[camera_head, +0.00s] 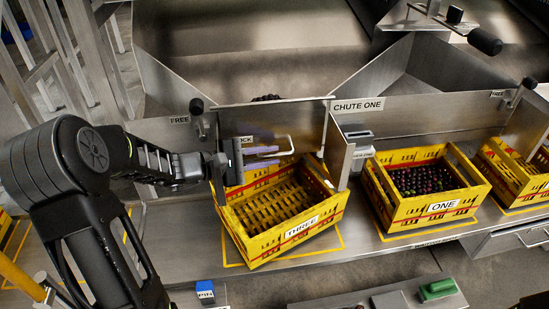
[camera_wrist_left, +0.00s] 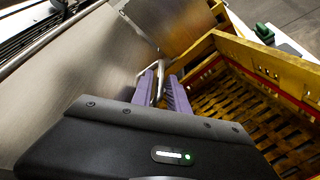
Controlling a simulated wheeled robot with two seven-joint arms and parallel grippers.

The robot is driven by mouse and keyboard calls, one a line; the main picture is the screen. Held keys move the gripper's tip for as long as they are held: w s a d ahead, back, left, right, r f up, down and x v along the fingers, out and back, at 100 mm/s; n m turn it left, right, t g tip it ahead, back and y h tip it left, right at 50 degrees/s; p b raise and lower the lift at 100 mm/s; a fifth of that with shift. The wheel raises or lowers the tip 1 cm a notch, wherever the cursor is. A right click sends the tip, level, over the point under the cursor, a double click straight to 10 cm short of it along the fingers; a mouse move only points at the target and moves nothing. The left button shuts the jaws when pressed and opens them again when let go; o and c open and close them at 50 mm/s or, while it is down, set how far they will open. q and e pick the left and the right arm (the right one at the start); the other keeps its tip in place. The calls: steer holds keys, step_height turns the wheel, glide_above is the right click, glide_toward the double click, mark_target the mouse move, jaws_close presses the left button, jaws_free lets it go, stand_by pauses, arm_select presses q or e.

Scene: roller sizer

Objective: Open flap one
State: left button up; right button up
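The metal flap (camera_head: 290,116) stands at the mouth of the chute marked CHUTE ONE, above the back of the yellow crate marked THREE (camera_head: 297,228). A bent bar handle (camera_head: 286,138) sticks out from it. The handle also shows in the left wrist view (camera_wrist_left: 160,82). My left gripper (camera_head: 268,150) is at the handle, its purple fingers (camera_wrist_left: 163,90) on either side of the bar. They look apart, with a small gap; firm contact cannot be seen. My right gripper is not in view.
Crate THREE looks empty and sits askew on its yellow floor outline. The crate marked ONE (camera_head: 417,211), to the right, holds dark round fruit. Another yellow crate (camera_head: 515,172) is at the far right. A metal side plate (camera_head: 339,157) stands right of the handle.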

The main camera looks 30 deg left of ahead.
arm_select(q)
steer(key=shift+x, duration=0.95)
steer(key=shift+c, duration=0.3)
jaws_close()
stand_by(0.4)
